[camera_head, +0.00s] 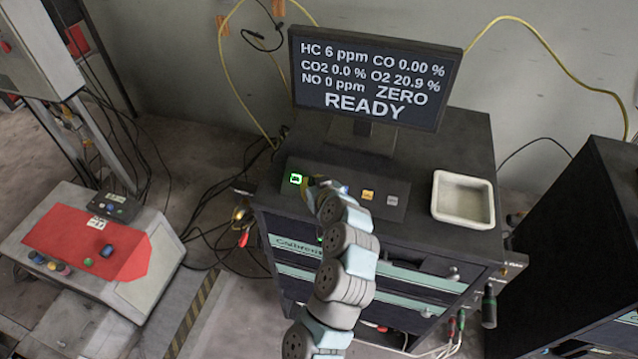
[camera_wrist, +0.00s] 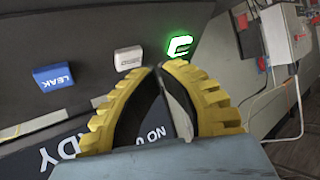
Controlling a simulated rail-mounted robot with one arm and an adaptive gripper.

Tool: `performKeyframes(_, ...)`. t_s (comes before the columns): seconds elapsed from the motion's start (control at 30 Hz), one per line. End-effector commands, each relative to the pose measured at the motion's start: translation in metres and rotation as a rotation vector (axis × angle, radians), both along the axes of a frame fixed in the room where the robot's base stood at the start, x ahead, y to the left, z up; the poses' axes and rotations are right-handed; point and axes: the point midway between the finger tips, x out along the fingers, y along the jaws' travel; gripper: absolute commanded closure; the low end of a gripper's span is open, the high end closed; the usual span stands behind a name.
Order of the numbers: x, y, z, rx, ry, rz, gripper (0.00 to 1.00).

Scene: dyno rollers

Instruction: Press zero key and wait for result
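The key panel (camera_head: 380,210) lies on top of the cabinet, below the screen (camera_head: 375,75). The screen reads HC 6 ppm, CO 0.00 %, CO2 0.0 %, O2 20.9 %, NO 0 ppm, ZERO and READY. In the wrist view, the pale zero key (camera_wrist: 128,59), its lettering faint, sits between the blue LEAK key (camera_wrist: 54,77) and a lit green key (camera_wrist: 180,45). My gripper (camera_wrist: 160,69) has its yellow fingers together at the tips, empty, close to the zero key's green-key side. Contact cannot be told. In the head view, my gripper (camera_head: 312,187) hides the zero key.
An orange key (camera_head: 367,195) and a grey key (camera_head: 392,200) are on the panel's right. A white tray (camera_head: 463,218) stands right of the panel. A red-topped roller unit (camera_head: 70,240) is at left. A dark cabinet (camera_head: 570,250) stands at right.

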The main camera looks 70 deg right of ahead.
Motion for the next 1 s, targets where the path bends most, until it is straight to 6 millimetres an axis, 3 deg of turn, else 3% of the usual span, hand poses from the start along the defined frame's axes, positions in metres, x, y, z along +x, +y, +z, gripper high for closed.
performKeyframes(1.0, 0.0007, -0.0055, -0.0066, 0.000, 0.000, 0.000, 1.00)
